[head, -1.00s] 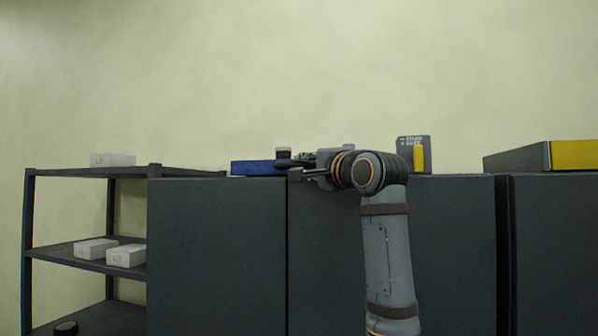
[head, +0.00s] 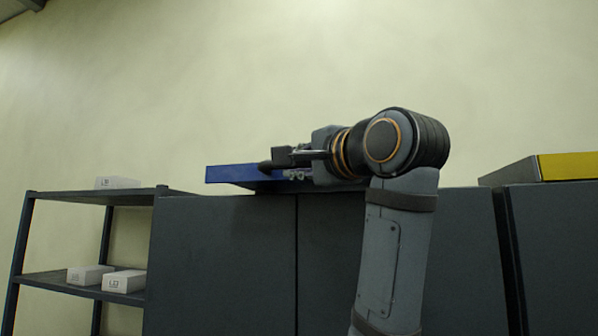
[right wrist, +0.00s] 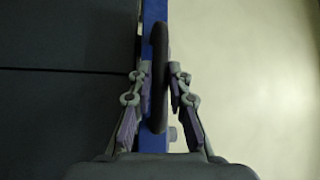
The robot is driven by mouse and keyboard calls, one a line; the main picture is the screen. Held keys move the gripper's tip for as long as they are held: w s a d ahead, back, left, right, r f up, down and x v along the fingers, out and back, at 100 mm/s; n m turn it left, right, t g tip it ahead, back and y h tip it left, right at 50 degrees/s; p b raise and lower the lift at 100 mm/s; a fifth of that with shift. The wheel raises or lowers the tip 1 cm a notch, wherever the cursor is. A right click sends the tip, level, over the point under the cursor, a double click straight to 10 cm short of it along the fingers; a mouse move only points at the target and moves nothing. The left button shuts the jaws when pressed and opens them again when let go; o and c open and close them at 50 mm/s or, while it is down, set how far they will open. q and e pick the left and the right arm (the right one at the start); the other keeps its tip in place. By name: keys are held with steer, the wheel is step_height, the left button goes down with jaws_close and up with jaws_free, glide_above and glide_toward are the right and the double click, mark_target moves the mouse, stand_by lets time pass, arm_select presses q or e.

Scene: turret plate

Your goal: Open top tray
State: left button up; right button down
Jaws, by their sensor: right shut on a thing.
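The blue tray (head: 232,175) is on top of the dark grey cabinet in the head view, and part of its underside shows. In the right wrist view its blue edge (right wrist: 154,12) runs up the middle, with a dark curved handle (right wrist: 160,75) beside it. My right gripper (head: 278,160) is at the tray's front. In the right wrist view its two fingers (right wrist: 158,82) lie on either side of the handle and are shut on it. The tray's inside is hidden from this low angle. My left gripper is not in view.
The dark cabinet (head: 225,260) fills the lower middle. An open shelf rack (head: 60,280) with several white boxes (head: 123,281) stands at left. A grey and yellow box (head: 568,166) sits on another cabinet at right. The wall behind is bare.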

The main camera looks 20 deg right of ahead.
stand_by(0.3)
steer(key=c, duration=1.5)
jaws_free()
steer(key=shift+w, duration=0.1)
steer(key=shift+c, duration=0.2)
steer(key=shift+d, duration=0.1)
steer(key=v, duration=0.7)
steer(key=shift+s, duration=0.25)
steer(key=shift+w+f, duration=0.1)
steer(key=shift+f, duration=0.05)
